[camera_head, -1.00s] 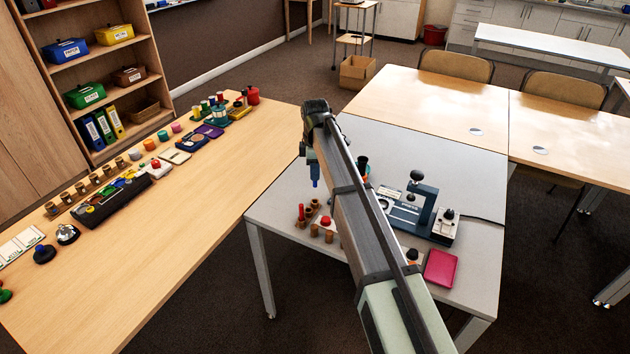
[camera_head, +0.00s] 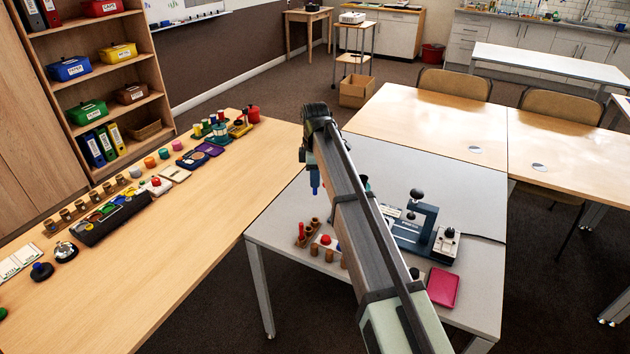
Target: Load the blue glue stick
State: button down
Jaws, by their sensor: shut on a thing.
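My gripper (camera_head: 314,172) points down over the left part of the grey table (camera_head: 285,205). A small blue piece, the blue glue stick (camera_head: 315,186), sticks out below its jaws, upright and clear of the tabletop. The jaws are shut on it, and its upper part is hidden. Below, near the table's front left, stand several small brown wooden cups (camera_head: 315,250) and a red stick (camera_head: 301,229). A dark blue press-like device (camera_head: 412,236) with a black knob stands right of my arm. My arm hides part of the tabletop between them.
A pink tray (camera_head: 442,287) lies at the front right of the grey table. The long wooden table (camera_head: 175,245) at left carries a row of pots, a black organiser (camera_head: 110,215) and a bell (camera_head: 65,251). Its near right part is bare.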

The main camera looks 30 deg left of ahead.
jog(key=shift+r, duration=0.5)
jog(key=w+d+r, duration=0.9)
jog(key=d+r, duration=0.1)
jog(key=d, duration=0.2)
jog(key=shift+r, duration=0.3)
jog(key=shift+f, duration=0.1)
notch_tip(320, 180, down, 8)
dwell(0.5)
jog(key=shift+f, duration=0.1)
dwell(2.1)
